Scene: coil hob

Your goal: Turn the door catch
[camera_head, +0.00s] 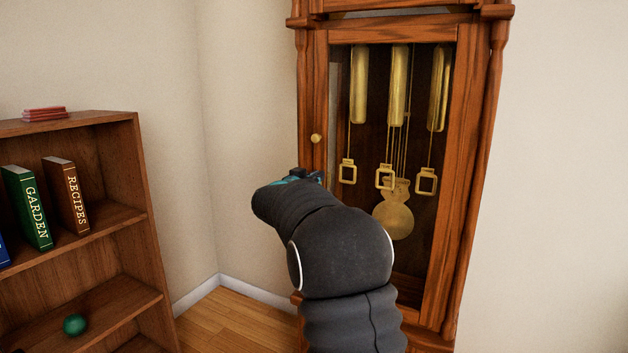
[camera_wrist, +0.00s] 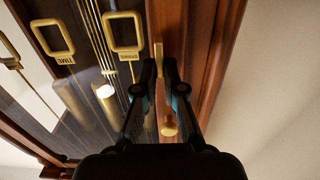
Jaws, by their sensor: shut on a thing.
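The tall wooden clock case has a glazed door with a wooden frame (camera_head: 315,85). In the wrist view, the narrow brass door catch (camera_wrist: 158,50) stands between my fingertips, its tip showing past them. My gripper (camera_wrist: 159,68) is shut on the catch, with one dark finger on each side. A round brass knob (camera_wrist: 168,130) sits on the same door frame, close by; it also shows in the head view (camera_head: 316,138). In the head view my gripper (camera_head: 306,175) is just below the knob, and the catch is hidden behind it.
Brass weights (camera_head: 398,85) and a pendulum (camera_head: 394,220) hang behind the glass. A wooden bookshelf (camera_head: 130,170) with books and a green ball (camera_head: 75,324) stands at the left. Bare wall and some wooden floor (camera_head: 235,318) lie between the shelf and the clock.

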